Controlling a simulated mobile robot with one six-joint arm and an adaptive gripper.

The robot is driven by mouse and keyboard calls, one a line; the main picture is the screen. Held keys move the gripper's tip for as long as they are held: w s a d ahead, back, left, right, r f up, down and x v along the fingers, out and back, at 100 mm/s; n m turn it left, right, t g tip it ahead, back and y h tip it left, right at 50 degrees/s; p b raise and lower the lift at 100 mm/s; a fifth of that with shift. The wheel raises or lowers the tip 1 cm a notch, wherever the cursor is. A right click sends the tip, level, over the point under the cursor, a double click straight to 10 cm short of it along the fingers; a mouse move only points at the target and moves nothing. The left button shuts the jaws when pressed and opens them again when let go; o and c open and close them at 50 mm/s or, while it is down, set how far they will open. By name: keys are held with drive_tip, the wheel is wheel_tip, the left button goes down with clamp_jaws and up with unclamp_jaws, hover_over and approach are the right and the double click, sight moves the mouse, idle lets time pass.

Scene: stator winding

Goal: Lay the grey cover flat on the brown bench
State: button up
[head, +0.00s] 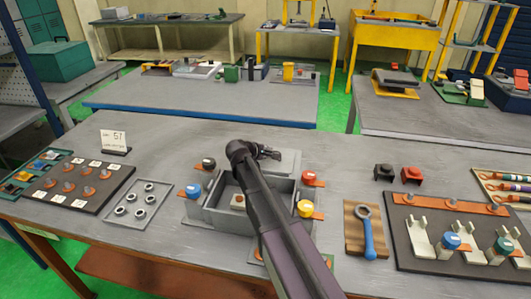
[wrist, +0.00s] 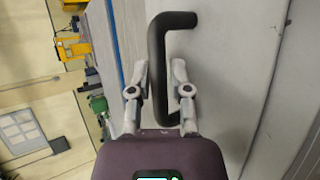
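The grey cover (head: 290,158) is a pale flat panel just behind the open grey box (head: 222,217) in the head view, partly hidden by my arm. In the wrist view the cover (wrist: 235,70) fills the right part, with a black bar handle (wrist: 157,65) on it. My gripper (head: 268,153) is at the handle. In the wrist view its two fingers (wrist: 160,80) stand apart, one on each side of the bar, with a small gap seeming to show by the right finger. The bench (head: 150,265) has a grey top and a brown frame.
Blue (head: 193,191), black (head: 208,163), red (head: 308,178) and yellow (head: 305,209) terminals surround the box. A tray of rings (head: 139,204) lies left, a blue wrench (head: 367,235) on a wooden board right. Bare bench top shows behind the ring tray.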

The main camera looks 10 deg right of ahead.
drive_tip(key=shift+o, duration=0.7)
drive_tip(key=shift+r, duration=0.1)
drive_tip(key=shift+r, duration=0.1)
drive_tip(key=p+v, duration=0.5)
drive_tip(key=v, duration=0.5)
drive_tip(key=shift+s+a+r+p, duration=0.1)
drive_tip(key=shift+p, duration=0.25)
drive_tip(key=shift+p+v, duration=0.35)
drive_tip(key=shift+v, duration=0.45)
